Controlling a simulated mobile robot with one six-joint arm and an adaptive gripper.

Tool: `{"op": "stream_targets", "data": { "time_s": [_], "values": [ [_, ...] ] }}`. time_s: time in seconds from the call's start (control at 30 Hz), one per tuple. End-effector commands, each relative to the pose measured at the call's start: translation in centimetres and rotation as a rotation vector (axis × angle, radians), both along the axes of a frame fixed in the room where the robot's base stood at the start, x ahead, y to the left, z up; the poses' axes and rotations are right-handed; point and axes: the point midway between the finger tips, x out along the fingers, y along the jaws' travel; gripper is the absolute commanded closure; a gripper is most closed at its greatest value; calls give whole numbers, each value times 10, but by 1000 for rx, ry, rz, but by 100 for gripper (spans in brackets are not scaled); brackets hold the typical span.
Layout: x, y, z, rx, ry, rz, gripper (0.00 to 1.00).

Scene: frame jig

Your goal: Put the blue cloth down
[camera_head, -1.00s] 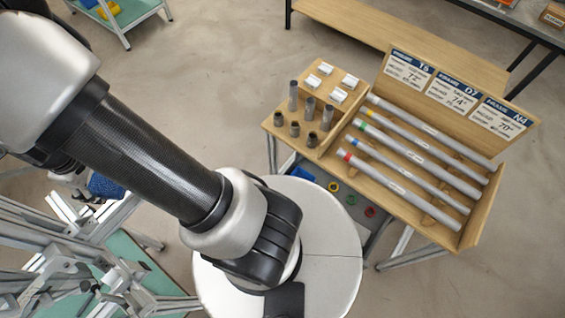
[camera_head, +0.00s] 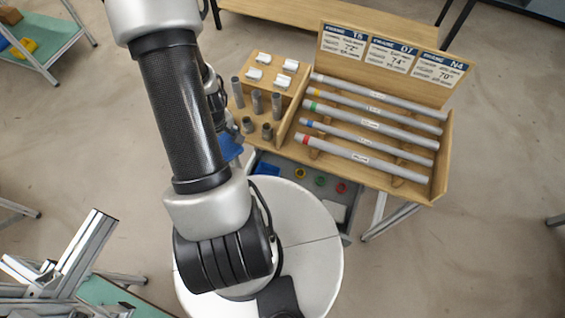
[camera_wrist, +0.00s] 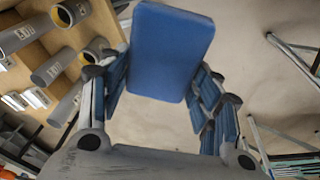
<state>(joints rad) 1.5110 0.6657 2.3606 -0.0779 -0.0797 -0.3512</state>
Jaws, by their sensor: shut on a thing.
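The blue cloth (camera_wrist: 172,50) looks like a flat folded pad in the wrist view, held between the two fingers of my gripper (camera_wrist: 160,88). My gripper is shut on it, with one finger at each side. In the head view a part of the blue cloth (camera_head: 230,148) shows beside my arm, by the left edge of the wooden rack. It appears to be held up in the air. My arm hides most of my gripper there, and what lies directly beneath the cloth cannot be told.
The wooden rack (camera_head: 410,188) holds several grey tubes, upright grey sockets and white blocks. Below it, a grey tray (camera_head: 335,212) carries small coloured rings (camera_head: 320,180) and a blue piece (camera_head: 266,168). An aluminium frame jig (camera_head: 85,250) stands at the lower left.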

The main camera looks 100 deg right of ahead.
Motion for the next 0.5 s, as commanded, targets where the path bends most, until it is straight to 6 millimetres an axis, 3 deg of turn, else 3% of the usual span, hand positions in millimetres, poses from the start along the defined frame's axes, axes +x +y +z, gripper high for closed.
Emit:
{"op": "stream_targets", "data": {
  "time_s": [0.03,0.2,0.4,0.5],
  "values": [
    [-28,6,-8,4,0,-69,82],
    [-104,33,-26,4,-3,-272,82],
    [-173,81,-44,3,-6,-494,82],
    [-196,102,-50,0,-6,-580,82]
  ]
}}
